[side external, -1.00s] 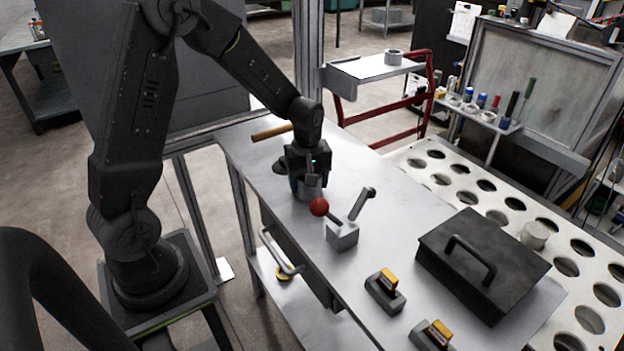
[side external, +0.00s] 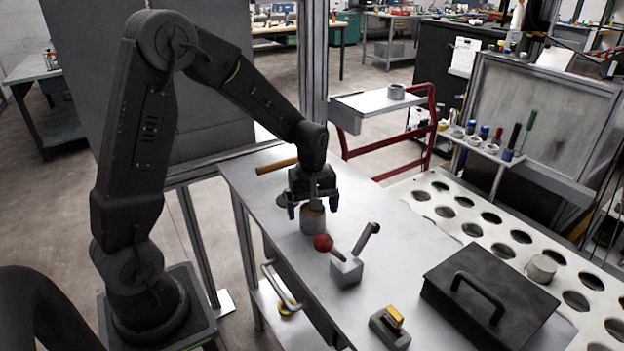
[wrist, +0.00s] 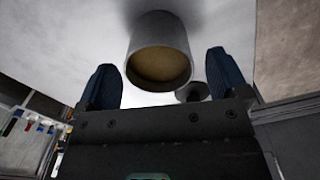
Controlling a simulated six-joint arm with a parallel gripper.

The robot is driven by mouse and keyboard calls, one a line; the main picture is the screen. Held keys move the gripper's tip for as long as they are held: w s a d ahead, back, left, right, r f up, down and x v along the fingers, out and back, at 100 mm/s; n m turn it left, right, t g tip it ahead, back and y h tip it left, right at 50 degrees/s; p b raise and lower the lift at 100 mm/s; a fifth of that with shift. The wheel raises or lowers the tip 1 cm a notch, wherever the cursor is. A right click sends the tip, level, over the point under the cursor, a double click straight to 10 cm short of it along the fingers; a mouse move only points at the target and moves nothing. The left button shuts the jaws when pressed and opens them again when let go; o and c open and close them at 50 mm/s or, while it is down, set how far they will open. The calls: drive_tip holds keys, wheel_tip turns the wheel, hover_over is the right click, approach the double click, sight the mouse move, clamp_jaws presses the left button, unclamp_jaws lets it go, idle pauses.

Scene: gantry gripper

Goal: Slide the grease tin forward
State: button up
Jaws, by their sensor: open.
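The grease tin (side external: 312,223), a grey upright cylinder with a yellow-brown top, stands on the metal bench. My gripper (side external: 312,207) is directly over it, pointing down, open, with one blue-tipped finger on each side of the tin's top. In the wrist view, the tin (wrist: 160,28) shows between the gripper's fingers (wrist: 160,62), with visible gaps on both sides. The fingers do not seem to touch it. How far they reach down beside it is hard to tell.
A lever block (side external: 346,271) with a red ball knob (side external: 323,242) stands close in front of the tin. A wooden handle (side external: 277,166) lies behind. A black lidded box (side external: 490,297) and a yellow-topped block (side external: 391,325) are farther right. Bench (side external: 395,215) right of the tin is clear.

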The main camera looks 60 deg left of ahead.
sight(312, 212)
wheel_tip(312, 212, up, 11)
drive_tip(key=shift+r, duration=0.15)
idle(0.4)
drive_tip(key=s+d+r+m+t, duration=0.2)
drive_tip(key=s+d+m, duration=0.3)
drive_tip(key=s+m, duration=0.2)
drive_tip(key=s+d+r+m+t, duration=0.3)
drive_tip(key=s+d+m, duration=0.2)
drive_tip(key=s, duration=0.5)
drive_tip(key=shift+d+m+t, duration=0.3)
drive_tip(key=shift+m, duration=0.9)
